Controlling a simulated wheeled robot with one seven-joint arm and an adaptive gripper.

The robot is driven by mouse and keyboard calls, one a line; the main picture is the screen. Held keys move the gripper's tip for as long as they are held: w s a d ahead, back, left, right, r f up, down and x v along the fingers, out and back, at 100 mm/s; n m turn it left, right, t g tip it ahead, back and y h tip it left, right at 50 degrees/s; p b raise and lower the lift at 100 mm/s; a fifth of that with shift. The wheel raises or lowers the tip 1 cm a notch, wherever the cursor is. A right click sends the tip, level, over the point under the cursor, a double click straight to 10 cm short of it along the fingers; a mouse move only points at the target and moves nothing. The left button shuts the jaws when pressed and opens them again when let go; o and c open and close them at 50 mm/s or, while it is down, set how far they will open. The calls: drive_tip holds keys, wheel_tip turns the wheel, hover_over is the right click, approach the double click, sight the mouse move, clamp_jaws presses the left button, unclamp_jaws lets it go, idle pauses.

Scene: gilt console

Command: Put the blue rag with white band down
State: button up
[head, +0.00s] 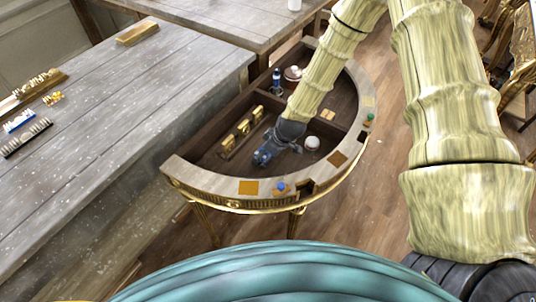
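The gilt console (178,172) is a half-round table with a pale rim and a dark, sunken, divided top. My gripper (273,150) reaches down into the front compartment. A small blue thing with a light patch, which looks like the blue rag with white band (262,157), is at my fingertips, low over the compartment floor. My gripper hides part of it. I cannot tell whether the fingers are closed on it or whether it touches the floor.
A white round-topped item (312,143) stands right of my gripper, and gilt blocks (236,133) stand left. A blue bottle (277,80) and a white-and-red jar (293,75) are in the back compartment. Small items sit on the rim. A grey wooden table (120,110) adjoins on the left.

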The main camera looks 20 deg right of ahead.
drive_tip(key=shift+r, duration=0.5)
drive_tip(key=b+v, duration=0.2)
drive_tip(key=v, duration=1)
idle(0.3)
